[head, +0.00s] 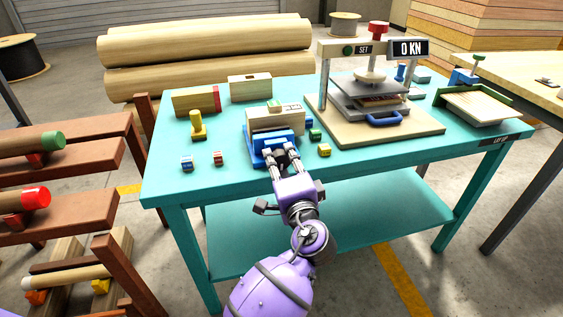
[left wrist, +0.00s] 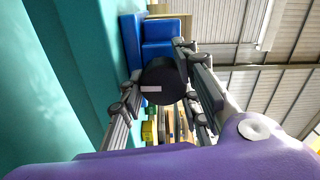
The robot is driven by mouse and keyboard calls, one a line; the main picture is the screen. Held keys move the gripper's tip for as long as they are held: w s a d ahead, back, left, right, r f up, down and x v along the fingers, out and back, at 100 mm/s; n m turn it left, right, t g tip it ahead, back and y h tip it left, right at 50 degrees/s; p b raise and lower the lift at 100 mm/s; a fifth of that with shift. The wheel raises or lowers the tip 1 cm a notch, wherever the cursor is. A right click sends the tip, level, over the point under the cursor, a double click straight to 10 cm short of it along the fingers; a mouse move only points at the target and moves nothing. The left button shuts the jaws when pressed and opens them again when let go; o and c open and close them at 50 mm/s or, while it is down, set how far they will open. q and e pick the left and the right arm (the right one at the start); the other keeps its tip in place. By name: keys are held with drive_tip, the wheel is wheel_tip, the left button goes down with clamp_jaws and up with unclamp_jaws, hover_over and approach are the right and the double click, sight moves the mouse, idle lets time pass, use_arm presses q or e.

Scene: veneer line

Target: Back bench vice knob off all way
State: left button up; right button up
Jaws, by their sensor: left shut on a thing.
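The blue bench vice (head: 257,142) stands near the front edge of the teal bench (head: 350,160) with a pale wooden block (head: 276,120) in it. In the left wrist view, the vice's blue body (left wrist: 160,32) lies behind its round black knob (left wrist: 163,78), which has a white mark on its face. My left gripper (head: 279,160) reaches the front of the vice, its fingers on both sides of the knob and shut on it. My right gripper is not in view.
A press (head: 372,100) with a red knob stands right of the vice. A yellow clamp-like piece (head: 198,126), small cubes (head: 187,162) and wooden blocks (head: 250,88) lie around the vice. A rack with rolls (head: 70,195) stands at left. The bench's front right is clear.

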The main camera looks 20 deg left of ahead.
use_arm(q)
drive_tip(key=o, duration=1.1)
drive_tip(key=shift+s+a+f, duration=0.1)
drive_tip(key=shift+a+f, duration=0.05)
drive_tip(key=shift+f, duration=0.3)
drive_tip(key=shift+r, duration=0.1)
drive_tip(key=v, duration=0.8)
drive_tip(key=shift+r, duration=0.2)
